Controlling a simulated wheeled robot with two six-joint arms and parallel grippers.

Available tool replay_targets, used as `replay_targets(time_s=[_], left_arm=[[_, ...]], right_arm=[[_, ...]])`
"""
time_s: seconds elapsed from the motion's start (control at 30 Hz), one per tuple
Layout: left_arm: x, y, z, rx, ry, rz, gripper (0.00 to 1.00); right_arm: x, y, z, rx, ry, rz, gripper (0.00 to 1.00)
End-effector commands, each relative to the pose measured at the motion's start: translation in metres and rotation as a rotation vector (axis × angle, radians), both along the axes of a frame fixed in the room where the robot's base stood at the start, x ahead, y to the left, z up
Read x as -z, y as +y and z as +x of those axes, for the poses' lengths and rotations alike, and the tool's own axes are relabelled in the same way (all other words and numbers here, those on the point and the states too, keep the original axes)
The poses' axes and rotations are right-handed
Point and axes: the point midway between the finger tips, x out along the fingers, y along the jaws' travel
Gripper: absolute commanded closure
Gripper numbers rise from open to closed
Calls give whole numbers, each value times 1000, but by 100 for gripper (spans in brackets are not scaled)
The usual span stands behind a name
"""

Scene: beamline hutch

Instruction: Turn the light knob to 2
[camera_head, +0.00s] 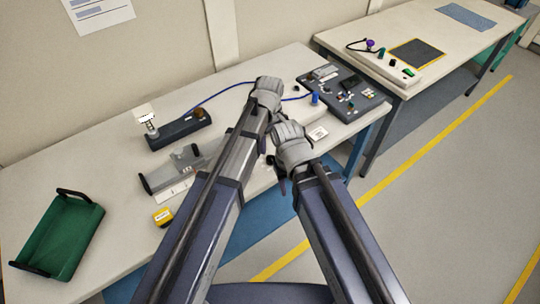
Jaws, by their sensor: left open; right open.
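A pale box (291,112) stands on the near table, with a blue upright knob-like part (315,99) at its right end. I cannot read a scale or tell which knob is the light knob. My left gripper (267,96) is over the left part of this box and hides some of it. My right gripper (289,143) is lower in the picture, in front of the box near the table's front edge. Both fingertips are largely hidden by wrists and arms. Neither gripper shows anything held.
A dark panel (358,100) with small parts lies right of the box. A blue cable (220,92) runs left to a dark device (180,129).

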Motion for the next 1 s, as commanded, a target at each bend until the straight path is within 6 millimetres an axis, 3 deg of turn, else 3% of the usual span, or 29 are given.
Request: replay_targets(time_s=[0.6, 1.0], left_arm=[[71, 0, 0, 1, -1, -1, 29], [74, 0, 0, 1, -1, -1, 30]], right_arm=[[71, 0, 0, 0, 0, 0, 51], [74, 0, 0, 0, 0, 0, 51]])
